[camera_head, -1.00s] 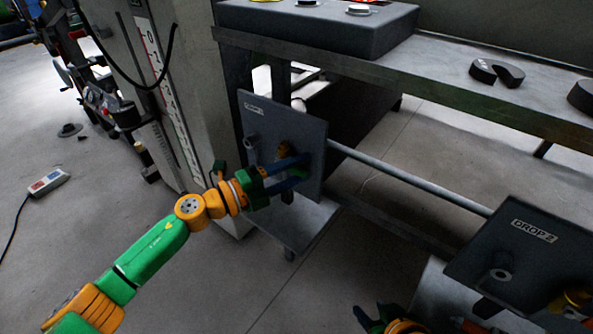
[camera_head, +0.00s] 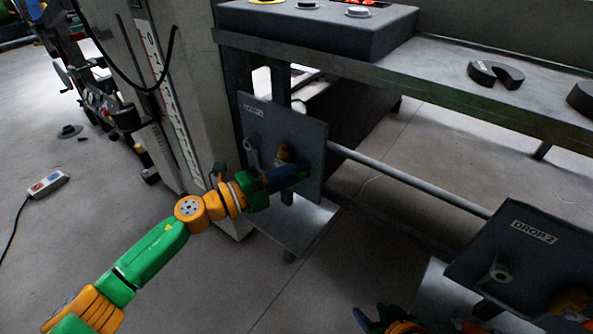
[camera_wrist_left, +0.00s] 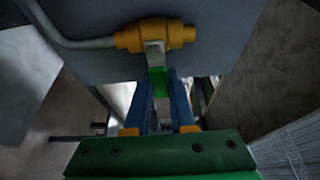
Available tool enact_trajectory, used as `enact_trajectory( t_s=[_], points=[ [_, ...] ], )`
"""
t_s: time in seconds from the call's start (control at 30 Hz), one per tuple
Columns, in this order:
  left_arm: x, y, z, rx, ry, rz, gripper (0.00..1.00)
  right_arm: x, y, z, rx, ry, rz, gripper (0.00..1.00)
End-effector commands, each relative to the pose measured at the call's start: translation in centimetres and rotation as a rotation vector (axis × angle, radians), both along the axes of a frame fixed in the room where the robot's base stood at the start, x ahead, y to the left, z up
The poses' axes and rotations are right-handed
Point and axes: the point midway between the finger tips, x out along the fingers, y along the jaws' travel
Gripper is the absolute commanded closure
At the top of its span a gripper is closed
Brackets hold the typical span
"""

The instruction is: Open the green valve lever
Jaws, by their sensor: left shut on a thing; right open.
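The green valve lever (camera_wrist_left: 160,82) shows in the left wrist view, its green grip hanging below the yellow valve body (camera_wrist_left: 155,36). The valve is on the grey panel (camera_head: 312,142) labelled as a drop, at the middle left of the head view. My left gripper (camera_wrist_left: 160,84) is shut on the lever's green grip, with a blue finger on each side. In the head view my left gripper (camera_head: 300,170) covers the lever. My right gripper (camera_head: 370,318) shows only in part at the bottom edge; its fingers are apart and hold nothing visible.
A second panel (camera_head: 480,250) labelled DROP 2 stands at the lower right, joined to the first by a grey pipe (camera_head: 410,180). A workbench (camera_head: 440,85) runs behind. A grey machine column (camera_head: 205,110) stands left of the first panel. Open floor lies in front.

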Motion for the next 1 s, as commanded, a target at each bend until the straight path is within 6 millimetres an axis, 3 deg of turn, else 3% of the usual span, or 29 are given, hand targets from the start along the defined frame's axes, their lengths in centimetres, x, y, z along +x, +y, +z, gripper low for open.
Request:
enact_trajectory(
  t_s=[1.0],
  points=[
    [0.04,0.06,0.15,-0.024,0.018,0.002,1.0,-0.33,-0.1,-0.09,-0.004,0.019,-0.002,0.5]
  ],
)
